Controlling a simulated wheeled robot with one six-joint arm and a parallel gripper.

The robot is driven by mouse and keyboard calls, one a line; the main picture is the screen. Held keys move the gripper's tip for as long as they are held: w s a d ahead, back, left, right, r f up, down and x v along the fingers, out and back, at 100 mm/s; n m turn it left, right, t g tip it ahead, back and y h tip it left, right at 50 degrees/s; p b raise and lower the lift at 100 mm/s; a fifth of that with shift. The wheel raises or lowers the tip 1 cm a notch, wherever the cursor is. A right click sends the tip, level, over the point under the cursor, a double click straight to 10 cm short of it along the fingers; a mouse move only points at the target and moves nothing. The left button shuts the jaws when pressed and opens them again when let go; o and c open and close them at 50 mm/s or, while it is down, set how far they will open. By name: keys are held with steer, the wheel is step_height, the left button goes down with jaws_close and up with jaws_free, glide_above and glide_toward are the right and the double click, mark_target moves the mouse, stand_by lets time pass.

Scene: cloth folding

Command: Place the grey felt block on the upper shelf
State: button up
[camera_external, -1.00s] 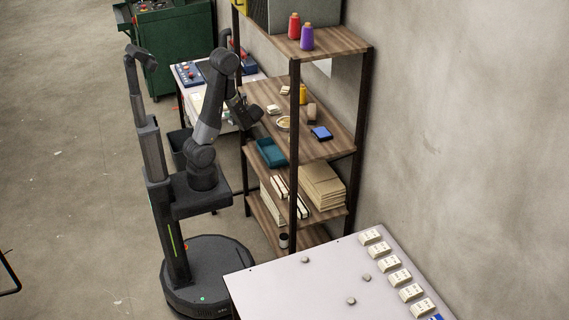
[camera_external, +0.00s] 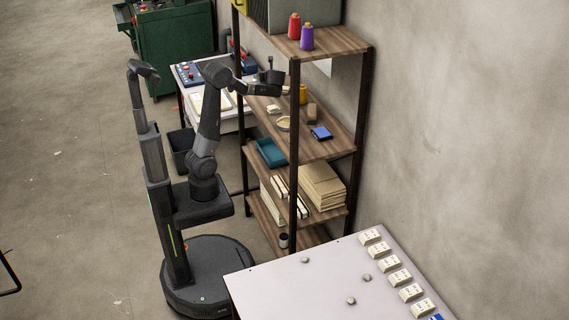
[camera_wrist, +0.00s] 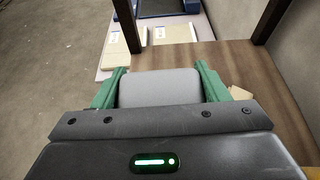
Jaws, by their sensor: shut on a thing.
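The grey felt block (camera_wrist: 160,88) sits between the green-padded fingers of my gripper (camera_wrist: 160,72) in the wrist view, shut on it from both sides. In the external view my gripper (camera_external: 274,78) reaches from the left over the left part of a wooden shelf board (camera_external: 318,148), beneath the top board (camera_external: 340,39). The block cannot be made out clearly there. The wrist view shows the wooden board (camera_wrist: 235,60) ahead and to the right, below the block. I cannot tell the exact gap between block and board.
The board under my gripper holds a yellow spool (camera_external: 303,94), a brown block (camera_external: 311,112), a shallow dish (camera_external: 284,123) and a blue pad (camera_external: 321,133). Red (camera_external: 294,26) and purple (camera_external: 307,37) spools stand on the top board. A dark front post (camera_external: 294,170) stands close by.

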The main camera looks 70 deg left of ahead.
steer(key=shift+w+f, duration=0.25)
steer(key=shift+f, duration=0.1)
step_height(320, 180, down, 9)
steer(key=shift+f+p, duration=0.1)
steer(key=shift+p, duration=0.25)
steer(key=shift+f, duration=0.1)
steer(key=o, duration=1.2)
steer(key=shift+c, duration=0.2)
steer(key=b+v, duration=0.1)
steer(key=v, duration=1.1)
steer(key=shift+b, duration=0.3)
